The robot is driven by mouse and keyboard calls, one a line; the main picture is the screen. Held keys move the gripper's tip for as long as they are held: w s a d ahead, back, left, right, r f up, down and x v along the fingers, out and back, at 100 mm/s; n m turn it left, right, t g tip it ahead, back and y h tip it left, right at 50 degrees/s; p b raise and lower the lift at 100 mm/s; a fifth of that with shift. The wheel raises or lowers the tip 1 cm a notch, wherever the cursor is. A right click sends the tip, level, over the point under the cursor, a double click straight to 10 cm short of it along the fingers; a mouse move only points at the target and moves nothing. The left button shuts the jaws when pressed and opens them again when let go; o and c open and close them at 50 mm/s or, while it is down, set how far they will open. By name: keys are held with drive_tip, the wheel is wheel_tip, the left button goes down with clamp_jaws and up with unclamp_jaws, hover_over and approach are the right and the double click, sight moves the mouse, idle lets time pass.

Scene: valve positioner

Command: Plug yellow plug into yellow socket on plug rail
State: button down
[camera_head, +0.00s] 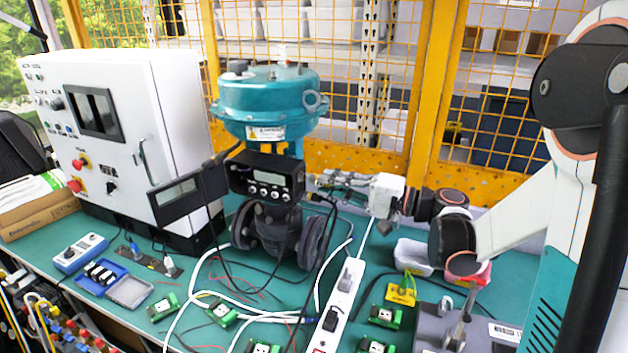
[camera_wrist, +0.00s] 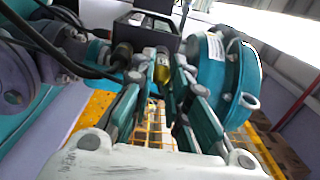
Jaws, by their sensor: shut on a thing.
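My gripper (camera_head: 318,180) is at the right side of the black valve positioner (camera_head: 268,178), below the teal actuator. In the wrist view, its fingers (camera_wrist: 162,78) are closed around a small yellow plug (camera_wrist: 162,68), right at the side of the positioner (camera_wrist: 148,30). I cannot tell whether the plug is still seated in the positioner. A dark cable gland (camera_wrist: 122,55) sits beside it. The plug rail appears to be the dark strip (camera_head: 124,250) on the table at left, with a blue plug (camera_head: 134,246) and a white plug (camera_head: 169,265) upright in it. Its yellow socket is too small to make out surely.
The teal actuator (camera_head: 268,98) stands above the positioner, with black cables hanging at its left. A white control cabinet (camera_head: 125,130) stands at left. White cables, small green terminal blocks (camera_head: 222,313) and a power strip (camera_head: 338,305) crowd the table. A yellow mesh fence is behind.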

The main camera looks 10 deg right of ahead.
drive_tip(key=shift+v, duration=2)
